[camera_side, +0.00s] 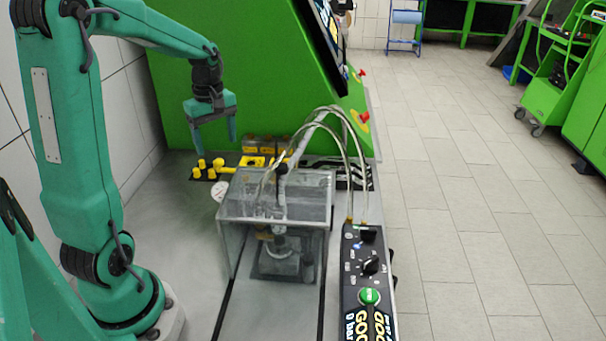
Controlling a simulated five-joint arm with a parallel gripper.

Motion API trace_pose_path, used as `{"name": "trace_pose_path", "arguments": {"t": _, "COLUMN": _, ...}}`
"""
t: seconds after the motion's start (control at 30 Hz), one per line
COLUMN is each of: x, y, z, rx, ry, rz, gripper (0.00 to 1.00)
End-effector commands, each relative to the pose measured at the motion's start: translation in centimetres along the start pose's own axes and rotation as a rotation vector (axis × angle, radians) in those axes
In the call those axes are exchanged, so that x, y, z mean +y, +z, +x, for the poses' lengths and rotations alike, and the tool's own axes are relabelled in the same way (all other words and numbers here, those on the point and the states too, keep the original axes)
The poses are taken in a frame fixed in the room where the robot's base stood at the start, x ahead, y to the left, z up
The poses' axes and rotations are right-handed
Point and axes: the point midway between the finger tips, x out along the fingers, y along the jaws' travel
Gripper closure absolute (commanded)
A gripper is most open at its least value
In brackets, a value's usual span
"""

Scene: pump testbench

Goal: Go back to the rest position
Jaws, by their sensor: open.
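My gripper (214,137) is teal with two fingers pointing down. It is open and empty. It hangs above the far left part of the grey bench, over the yellow parts (208,170), and apart from them. My teal arm rises at the left of the picture and reaches over to the right, with the wrist bent down. No held object shows between the fingers.
A clear box (240,205) with a pump inside stands mid-bench, with a round gauge (220,191) at its left. Hoses (345,130) arch to a black control panel (362,265) with a green button. A green machine (215,60) stands behind. The bench's left side is clear.

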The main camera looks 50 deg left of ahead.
Motion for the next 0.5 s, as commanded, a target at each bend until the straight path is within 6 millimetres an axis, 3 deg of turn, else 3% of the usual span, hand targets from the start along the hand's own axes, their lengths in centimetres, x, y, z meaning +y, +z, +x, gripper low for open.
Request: {"name": "trace_pose_path", "arguments": {"t": 0.5, "x": -0.01, "y": 0.01, "z": -0.87, "rx": 0.000, "ry": 0.000, "rz": 0.000, "gripper": 0.29}}
